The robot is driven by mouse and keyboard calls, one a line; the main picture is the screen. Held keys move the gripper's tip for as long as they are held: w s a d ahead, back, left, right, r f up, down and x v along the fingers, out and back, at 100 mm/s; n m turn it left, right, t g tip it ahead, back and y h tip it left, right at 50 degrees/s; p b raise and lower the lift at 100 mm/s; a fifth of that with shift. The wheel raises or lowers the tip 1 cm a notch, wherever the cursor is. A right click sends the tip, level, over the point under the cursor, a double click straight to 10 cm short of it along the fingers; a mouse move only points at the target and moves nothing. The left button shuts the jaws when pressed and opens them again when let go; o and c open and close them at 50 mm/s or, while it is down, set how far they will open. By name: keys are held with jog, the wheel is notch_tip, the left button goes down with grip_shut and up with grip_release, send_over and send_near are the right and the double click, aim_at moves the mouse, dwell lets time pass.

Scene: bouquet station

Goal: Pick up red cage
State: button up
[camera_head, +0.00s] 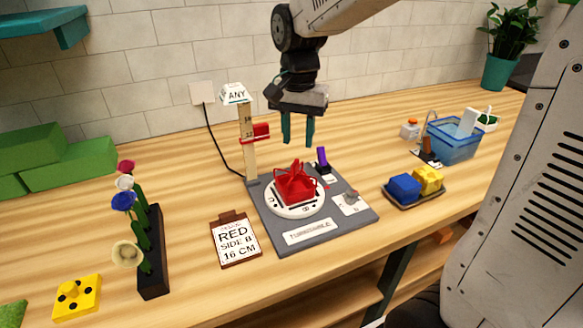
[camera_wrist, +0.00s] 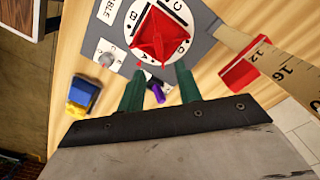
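The red cage (camera_head: 296,185) sits on the white round turntable (camera_head: 278,207) on a grey board (camera_head: 345,222). In the wrist view the red cage (camera_wrist: 161,38) lies beyond the fingertips, on the lettered white disc (camera_wrist: 187,14). My gripper (camera_head: 299,144) hangs above and behind the cage in the head view, pointing down. Its two green fingers are apart with nothing between them; in the wrist view the gripper (camera_wrist: 158,72) also shows open. The fingers do not appear to touch the cage.
A wooden ruler post (camera_head: 248,150) with a red slider (camera_head: 256,132) stands at the board's back left. A purple piece (camera_head: 322,158) stands close behind the turntable. A sign card (camera_head: 235,242), flower rack (camera_head: 153,265), sponge tray (camera_head: 418,197) and blue basket (camera_head: 455,143) surround the board.

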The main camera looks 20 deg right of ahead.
aim_at(297, 163)
jog(key=shift+m, duration=0.3)
jog(key=shift+a+f, duration=0.1)
jog(key=shift+f, duration=0.25)
notch_tip(297, 163, down, 7)
jog(key=shift+f, duration=0.1)
grip_shut()
